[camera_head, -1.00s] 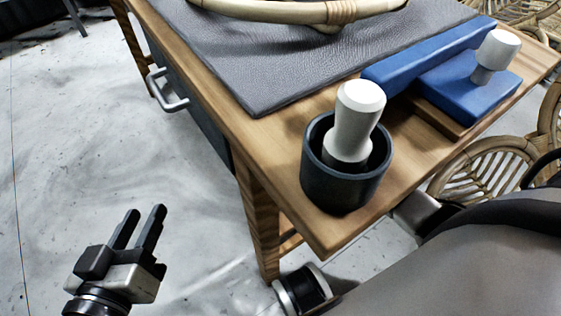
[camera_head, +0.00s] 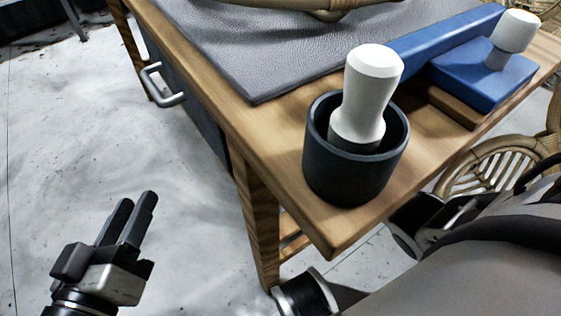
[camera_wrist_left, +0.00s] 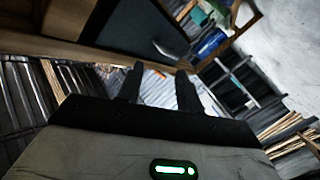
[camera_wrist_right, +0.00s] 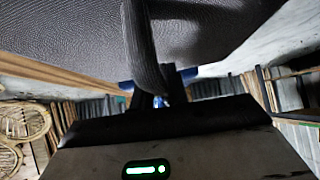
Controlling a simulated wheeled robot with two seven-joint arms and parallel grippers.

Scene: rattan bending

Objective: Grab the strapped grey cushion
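The strapped grey cushion (camera_wrist_right: 215,30) fills the top of the right wrist view, its textured grey face close above the gripper. Its dark strap (camera_wrist_right: 143,45) runs down to my right gripper (camera_wrist_right: 158,98). The right fingers are close together and look shut on the strap, which partly hides them. I cannot make out the cushion for sure in the head view. My left gripper (camera_head: 135,215) is open and empty over the floor, left of the table; its fingers also show apart in the left wrist view (camera_wrist_left: 160,85).
The wooden table (camera_head: 240,120) carries a grey mat (camera_head: 250,60), a dark pot (camera_head: 345,180) with a white-handled tool (camera_head: 370,90), and a blue block (camera_head: 480,70) with a white knob. Rattan seats (camera_head: 490,165) stand at right. The floor (camera_head: 110,130) at left is clear.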

